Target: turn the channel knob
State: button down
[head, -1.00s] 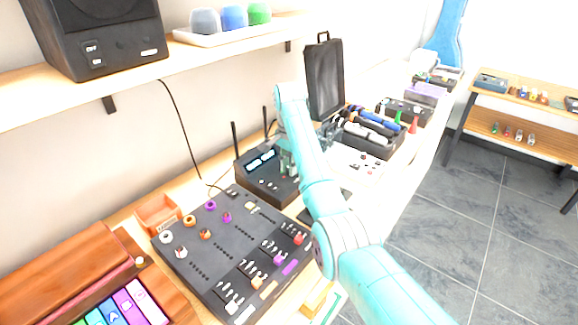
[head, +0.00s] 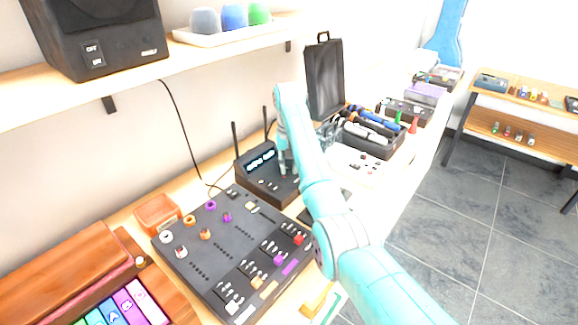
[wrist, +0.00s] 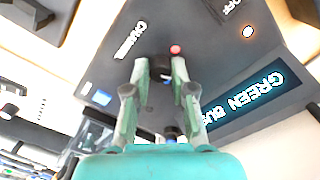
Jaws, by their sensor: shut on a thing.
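The black receiver box (head: 252,178) with two upright antennas and a lit cyan display stands on the bench behind my arm. In the wrist view its face (wrist: 120,75) carries the label "CHANNEL", and a lit display (wrist: 245,105) reads "GREEN BUS". My gripper (wrist: 160,72) is at this face, beside the "CHANNEL" label, with its fingers shut on a small dark knob (wrist: 161,73) that they mostly hide. In the head view my gripper (head: 287,172) is partly hidden by my own arm. A red light (wrist: 176,49) shows just past the fingertips.
A black mixer panel (head: 200,250) with several knobs lies in front of the receiver. A dark tray of microphones (head: 375,145) and a black case (head: 323,80) stand beyond it. A shelf (head: 150,75) overhangs the left side. The floor at right is clear.

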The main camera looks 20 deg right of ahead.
jog(key=shift+n, duration=0.8)
jog(key=c, duration=1)
grip_release()
